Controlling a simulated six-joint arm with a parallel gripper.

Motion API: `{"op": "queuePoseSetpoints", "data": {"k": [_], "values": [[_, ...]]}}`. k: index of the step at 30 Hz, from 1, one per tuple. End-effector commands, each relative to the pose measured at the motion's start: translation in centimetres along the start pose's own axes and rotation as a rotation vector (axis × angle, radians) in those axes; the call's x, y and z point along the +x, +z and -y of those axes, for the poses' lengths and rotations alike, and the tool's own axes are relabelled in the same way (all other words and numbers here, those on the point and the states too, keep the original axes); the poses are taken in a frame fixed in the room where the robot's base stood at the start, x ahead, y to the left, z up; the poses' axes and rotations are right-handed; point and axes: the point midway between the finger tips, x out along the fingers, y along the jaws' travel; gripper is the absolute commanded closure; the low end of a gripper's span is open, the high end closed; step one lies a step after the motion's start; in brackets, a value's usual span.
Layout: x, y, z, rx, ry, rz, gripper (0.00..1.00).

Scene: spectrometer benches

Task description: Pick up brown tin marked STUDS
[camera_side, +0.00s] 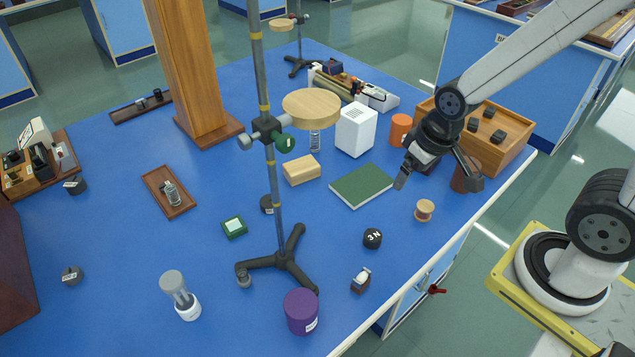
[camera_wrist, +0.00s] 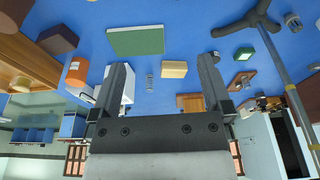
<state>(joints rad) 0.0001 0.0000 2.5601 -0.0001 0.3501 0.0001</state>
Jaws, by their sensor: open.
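A brown cylindrical tin (camera_side: 461,180), which I take to be the STUDS tin, stands near the right edge of the blue bench, in front of the wooden box. My gripper's finger partly covers it in the side view, and no marking on it is readable. A brown rounded shape at the upper left corner of the wrist view (camera_wrist: 12,14) seems to be the same tin, cut off by the frame. My gripper (camera_side: 438,182) is open and empty above the bench, with its fingers spread. In the wrist view the tin lies outside the gap between the fingers (camera_wrist: 165,78).
An orange tin (camera_side: 400,129), a dark brown block (camera_wrist: 58,40), a white box (camera_side: 356,130) and a wooden box (camera_side: 510,150) stand close by. A green book (camera_side: 362,186) lies to the left. A tall stand (camera_side: 268,180) rises mid-bench. A spool (camera_side: 424,210) sits nearer the front edge.

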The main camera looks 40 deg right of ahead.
Motion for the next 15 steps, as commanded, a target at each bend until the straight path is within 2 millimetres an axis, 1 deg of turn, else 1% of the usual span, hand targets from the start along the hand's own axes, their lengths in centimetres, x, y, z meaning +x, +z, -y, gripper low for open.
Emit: {"op": "queuePoseSetpoints", "data": {"k": [5, 8, 11, 15], "values": [[0.2, -0.3, 0.1, 0.016, -0.005, -0.01, 0.0], [0.6, -1.1, 0.1, 0.052, -0.015, -0.032, 0.0], [1.3, -2.3, 0.1, 0.118, -0.029, -0.071, 0.0], [2.7, -4.9, -0.4, 0.262, -0.04, -0.157, 0.0]]}}
